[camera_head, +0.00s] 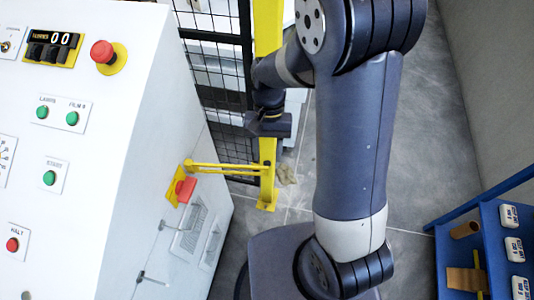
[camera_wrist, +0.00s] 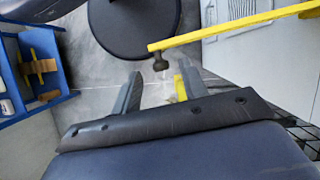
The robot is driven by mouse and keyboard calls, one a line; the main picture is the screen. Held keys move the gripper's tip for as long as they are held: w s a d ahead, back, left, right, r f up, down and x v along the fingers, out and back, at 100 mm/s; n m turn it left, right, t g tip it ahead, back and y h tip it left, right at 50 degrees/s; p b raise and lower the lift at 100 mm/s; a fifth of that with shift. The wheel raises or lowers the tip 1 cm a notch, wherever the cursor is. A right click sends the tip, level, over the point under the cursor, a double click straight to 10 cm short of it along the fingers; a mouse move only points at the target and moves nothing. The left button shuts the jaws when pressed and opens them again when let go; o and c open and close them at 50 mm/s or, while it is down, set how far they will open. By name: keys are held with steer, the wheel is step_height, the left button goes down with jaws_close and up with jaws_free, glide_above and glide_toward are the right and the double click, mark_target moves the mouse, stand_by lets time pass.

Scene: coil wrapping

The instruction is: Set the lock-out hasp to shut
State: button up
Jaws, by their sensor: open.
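The lock-out hasp (camera_head: 235,168) is a yellow bar at a red switch handle (camera_head: 186,187) on the cabinet's side. It sticks out from the cabinet to the right, in front of the yellow post. In the wrist view the hasp (camera_wrist: 220,32) crosses the upper right, with a dark knob at its free end. My gripper (camera_head: 268,124) is above the bar's outer end in the head view. In the wrist view my gripper (camera_wrist: 160,85) shows two spread fingers, empty, apart from the knob. The red handle is not seen in the wrist view.
The white control cabinet (camera_head: 150,170) with buttons fills the left. A black mesh fence (camera_head: 215,60) and yellow post (camera_head: 267,195) stand behind. A blue rack (camera_head: 475,225) with small items is at lower right.

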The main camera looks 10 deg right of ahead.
steer(key=shift+x, duration=1.05)
jaws_close()
